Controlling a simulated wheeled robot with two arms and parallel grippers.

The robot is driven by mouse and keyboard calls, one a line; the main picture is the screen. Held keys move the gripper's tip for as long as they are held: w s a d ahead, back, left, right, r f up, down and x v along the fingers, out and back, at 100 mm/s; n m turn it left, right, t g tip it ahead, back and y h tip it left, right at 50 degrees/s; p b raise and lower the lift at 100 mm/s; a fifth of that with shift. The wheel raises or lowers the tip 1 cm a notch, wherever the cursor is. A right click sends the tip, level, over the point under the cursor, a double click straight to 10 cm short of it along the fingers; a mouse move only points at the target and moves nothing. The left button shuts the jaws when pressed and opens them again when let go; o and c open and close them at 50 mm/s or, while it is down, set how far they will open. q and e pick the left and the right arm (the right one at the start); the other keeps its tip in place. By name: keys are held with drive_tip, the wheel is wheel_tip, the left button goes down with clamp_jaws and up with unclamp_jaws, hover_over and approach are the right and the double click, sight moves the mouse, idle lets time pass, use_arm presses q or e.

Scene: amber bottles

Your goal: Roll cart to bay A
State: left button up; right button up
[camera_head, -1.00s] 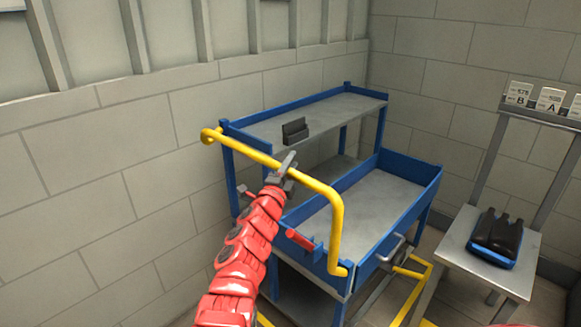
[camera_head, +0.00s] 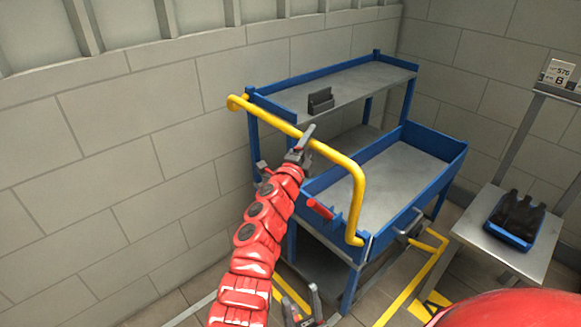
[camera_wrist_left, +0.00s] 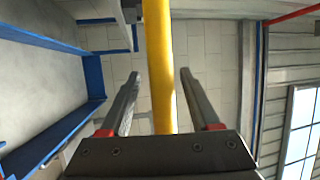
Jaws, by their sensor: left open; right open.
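The cart (camera_head: 340,180) is blue with grey shelves and stands close to the wall. Its yellow handle (camera_head: 357,190) runs along the near side and also shows in the left wrist view (camera_wrist_left: 158,60). My left gripper (camera_head: 305,140) is at the handle and open. In the left wrist view its fingers (camera_wrist_left: 158,95) lie on either side of the yellow bar, apart from it. My right gripper (camera_head: 303,300) is open and empty, low at the bottom edge below the cart's near end. A dark letter A on yellow (camera_head: 435,302) is partly visible on the floor.
A red grip (camera_head: 320,209) sits on the cart's near side. A black holder (camera_head: 320,101) stands on the upper shelf. A grey table (camera_head: 475,225) at right bears a blue tray with dark bottles (camera_head: 518,212). Yellow floor lines (camera_head: 412,285) run beside the cart.

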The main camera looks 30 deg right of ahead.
use_arm(q)
drive_tip(key=p+v, duration=0.4)
drive_tip(key=v, duration=1.1)
drive_tip(key=shift+p, duration=0.4)
